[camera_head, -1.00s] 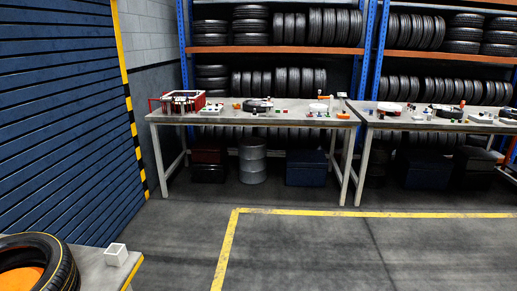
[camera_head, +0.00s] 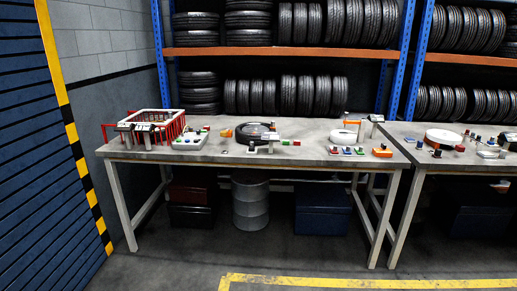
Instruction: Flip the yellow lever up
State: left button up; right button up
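I cannot make out a yellow lever for sure. Small devices stand on the left workbench (camera_head: 120,152) ahead of me. Among them are a white control box (camera_head: 190,142) with coloured buttons, a small orange part (camera_head: 226,133), a black round device (camera_head: 256,132), a white round device (camera_head: 344,136) and an orange block (camera_head: 382,152) near the right end. They are too small to tell which one carries the lever. Neither of my grippers is in view.
A red and white frame (camera_head: 150,120) stands at the bench's left end. A second workbench (camera_head: 425,160) adjoins on the right. Tyre shelves (camera_head: 290,52) stand behind. A grey drum (camera_head: 250,203) and a blue box (camera_head: 322,212) are underneath. The floor in front is clear.

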aim_at(222, 134)
jog(key=i+u, duration=0.15)
jog(key=i, duration=0.35)
jog(key=i+l+u, duration=0.1)
jog(key=i, duration=0.35)
jog(key=i+l+u, duration=0.15)
jog(key=i, duration=0.35)
